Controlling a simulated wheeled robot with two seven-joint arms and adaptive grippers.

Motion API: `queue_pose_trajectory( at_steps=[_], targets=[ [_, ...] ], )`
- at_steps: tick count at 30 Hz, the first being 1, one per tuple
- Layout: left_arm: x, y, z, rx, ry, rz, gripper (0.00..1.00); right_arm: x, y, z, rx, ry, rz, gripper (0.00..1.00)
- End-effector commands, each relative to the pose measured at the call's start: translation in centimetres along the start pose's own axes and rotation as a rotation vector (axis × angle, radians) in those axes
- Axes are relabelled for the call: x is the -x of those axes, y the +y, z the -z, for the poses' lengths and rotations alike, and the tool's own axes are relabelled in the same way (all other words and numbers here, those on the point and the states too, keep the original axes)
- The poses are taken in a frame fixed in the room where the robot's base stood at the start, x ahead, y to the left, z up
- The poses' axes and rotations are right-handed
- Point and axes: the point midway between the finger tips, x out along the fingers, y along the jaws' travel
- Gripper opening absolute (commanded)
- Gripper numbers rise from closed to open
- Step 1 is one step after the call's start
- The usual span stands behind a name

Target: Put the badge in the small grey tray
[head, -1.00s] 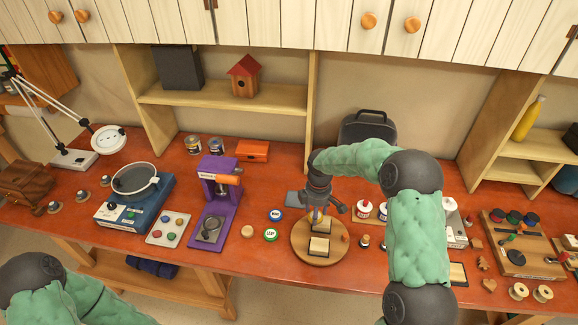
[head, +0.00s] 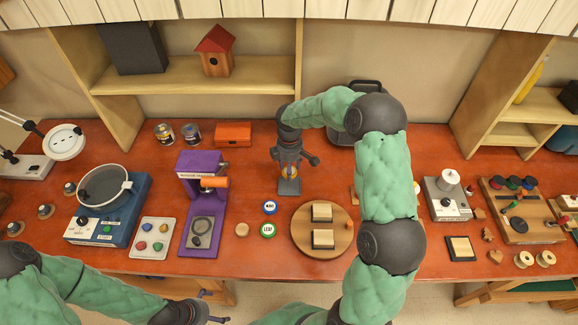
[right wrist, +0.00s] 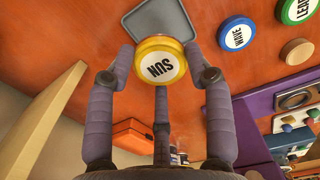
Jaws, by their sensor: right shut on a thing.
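The badge (right wrist: 160,66) is a round yellow-rimmed disc marked SUN, seen close in the right wrist view. My right gripper (head: 289,170) is shut on it, with its fingers around the rim. The small grey tray (head: 290,187) lies on the red bench just below this gripper in the head view. In the right wrist view the tray (right wrist: 153,14) shows empty beyond the badge, which overlaps its edge in the picture. The gap between badge and tray is hard to judge. My left gripper (head: 208,310) is low at the bottom edge of the head view, clear of the bench objects.
WAVE (head: 269,207) and LEAF (head: 267,230) badges and a plain wooden disc (head: 242,229) lie right of the purple press (head: 202,165). A round wooden board (head: 302,245) with two blocks is in front of the tray. An orange box (head: 233,134) stands behind.

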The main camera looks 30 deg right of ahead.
Motion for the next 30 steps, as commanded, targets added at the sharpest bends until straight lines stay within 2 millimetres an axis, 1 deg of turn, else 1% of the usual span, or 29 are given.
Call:
queue_pose_trajectory(
  at_steps=[1,6,16,21,30],
  targets=[
    [-0.5,-0.2,0.0,0.000,0.000,0.000,1.00,-0.7,0.0,0.0,0.000,0.000,0.001,0.34],
    [-1.4,-0.5,0.1,0.000,0.001,0.000,1.00,-2.1,0.0,0.0,0.000,-0.001,0.002,0.34],
    [-2.9,-1.0,0.1,0.000,0.001,0.000,1.00,-4.7,0.0,0.0,-0.001,0.000,0.001,0.34],
    [-3.2,-1.1,0.2,0.000,0.001,0.000,1.00,-5.2,0.0,0.0,-0.001,0.000,0.000,0.34],
    [-3.2,-1.1,0.2,0.000,0.001,0.000,1.00,-5.2,0.0,0.0,-0.001,0.000,0.000,0.34]
  ],
)
